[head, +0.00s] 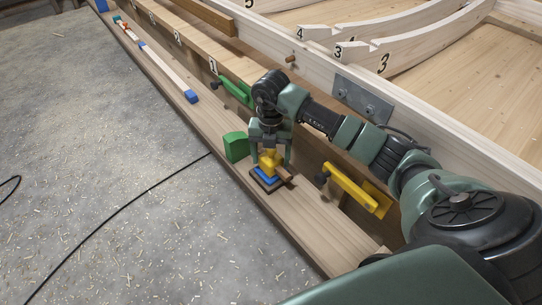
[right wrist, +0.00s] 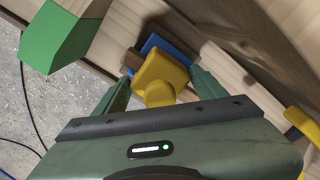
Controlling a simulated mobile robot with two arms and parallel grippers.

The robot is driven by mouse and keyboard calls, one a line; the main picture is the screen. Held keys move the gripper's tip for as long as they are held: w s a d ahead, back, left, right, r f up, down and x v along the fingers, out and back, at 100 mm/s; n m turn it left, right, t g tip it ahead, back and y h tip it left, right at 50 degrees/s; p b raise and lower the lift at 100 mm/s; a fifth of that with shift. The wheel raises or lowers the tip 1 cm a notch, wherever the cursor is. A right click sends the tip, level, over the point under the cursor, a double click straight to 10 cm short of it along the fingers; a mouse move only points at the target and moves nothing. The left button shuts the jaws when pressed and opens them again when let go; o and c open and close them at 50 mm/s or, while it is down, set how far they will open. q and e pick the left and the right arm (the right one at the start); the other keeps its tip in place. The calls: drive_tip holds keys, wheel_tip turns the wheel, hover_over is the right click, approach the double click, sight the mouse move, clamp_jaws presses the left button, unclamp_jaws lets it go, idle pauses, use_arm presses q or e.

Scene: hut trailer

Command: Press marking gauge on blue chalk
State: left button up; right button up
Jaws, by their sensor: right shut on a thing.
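My right gripper (head: 269,158) points down over the narrow ledge and is shut on the yellow marking gauge (head: 268,166). The gauge also shows between the fingers in the right wrist view (right wrist: 165,76). Directly below it is the blue chalk (head: 266,179), on a dark square base (head: 268,188); part of the blue also shows past the gauge in the right wrist view (right wrist: 157,44). A brown wooden piece (head: 287,177) sticks out beside the gauge. The gauge looks right at the blue surface, but I cannot tell whether they touch. My left gripper is not in view.
A green block (head: 236,147) stands on the ledge just left of the gripper. A green clamp (head: 236,90) and a yellow clamp (head: 352,187) are on the beam's side. A long pale bar with blue ends (head: 168,69) lies farther along the ledge. The ledge's near end is clear.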

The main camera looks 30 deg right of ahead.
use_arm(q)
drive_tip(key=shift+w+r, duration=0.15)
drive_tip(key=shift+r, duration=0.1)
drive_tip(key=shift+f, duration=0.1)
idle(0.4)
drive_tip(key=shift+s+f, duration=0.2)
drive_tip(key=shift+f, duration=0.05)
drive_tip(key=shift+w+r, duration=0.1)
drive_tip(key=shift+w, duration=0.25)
use_arm(e)
drive_tip(key=shift+f, duration=0.1)
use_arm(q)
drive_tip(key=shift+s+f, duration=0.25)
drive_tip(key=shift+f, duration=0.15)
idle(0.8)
